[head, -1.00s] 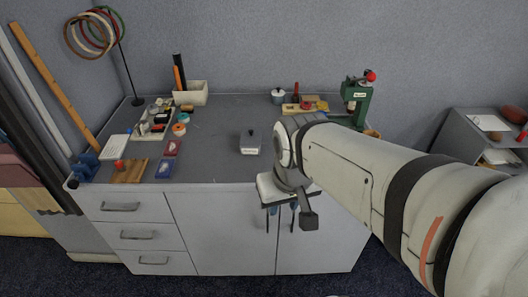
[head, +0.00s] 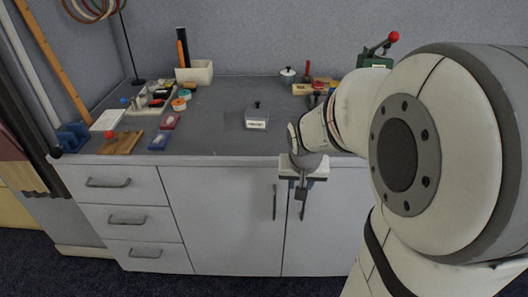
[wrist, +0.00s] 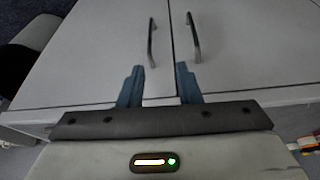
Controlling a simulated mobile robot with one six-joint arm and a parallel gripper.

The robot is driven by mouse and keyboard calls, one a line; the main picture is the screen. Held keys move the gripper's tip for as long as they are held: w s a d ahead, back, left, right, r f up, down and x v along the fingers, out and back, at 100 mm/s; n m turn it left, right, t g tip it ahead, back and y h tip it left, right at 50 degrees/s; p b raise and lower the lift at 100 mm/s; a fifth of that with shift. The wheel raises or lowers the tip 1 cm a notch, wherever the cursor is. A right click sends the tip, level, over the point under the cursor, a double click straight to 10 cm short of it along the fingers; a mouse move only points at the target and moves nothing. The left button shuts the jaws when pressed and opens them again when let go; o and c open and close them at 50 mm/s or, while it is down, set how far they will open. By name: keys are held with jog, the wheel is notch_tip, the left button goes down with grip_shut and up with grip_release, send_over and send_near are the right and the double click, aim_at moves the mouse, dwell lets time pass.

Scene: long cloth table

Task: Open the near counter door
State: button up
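The grey counter has two white doors below its top: a left door (head: 222,215) and a right door (head: 335,225). Both look shut. Their dark upright handles, the left door handle (head: 275,202) and the right door handle (head: 302,206), flank the seam. My gripper (head: 299,186) is in front of the seam, near the top of the handles. In the wrist view, my gripper (wrist: 160,67) has its blue fingers spread and empty. The two handles (wrist: 151,42) and (wrist: 194,38) stand beyond the fingertips; no grip on either shows.
Drawers (head: 119,184) with bar handles lie left of the doors. A grey lidded box (head: 257,118) stands on the counter top, with small items and a white bin (head: 194,73) farther left. A green press (head: 379,55) stands at the back right, partly behind my arm.

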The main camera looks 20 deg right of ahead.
jog(key=shift+m, duration=0.7)
jog(key=d+b+x, duration=0.1)
jog(key=b+x, duration=0.1)
jog(key=x, duration=0.4)
jog(key=b+x, duration=0.2)
jog(key=x, duration=0.4)
jog(key=w+d+b+x, duration=0.1)
jog(key=b+x, duration=0.2)
jog(key=x, duration=0.3)
jog(key=shift+w+d, duration=0.1)
jog(key=shift+d, duration=0.3)
jog(key=shift+c, duration=0.4)
grip_shut()
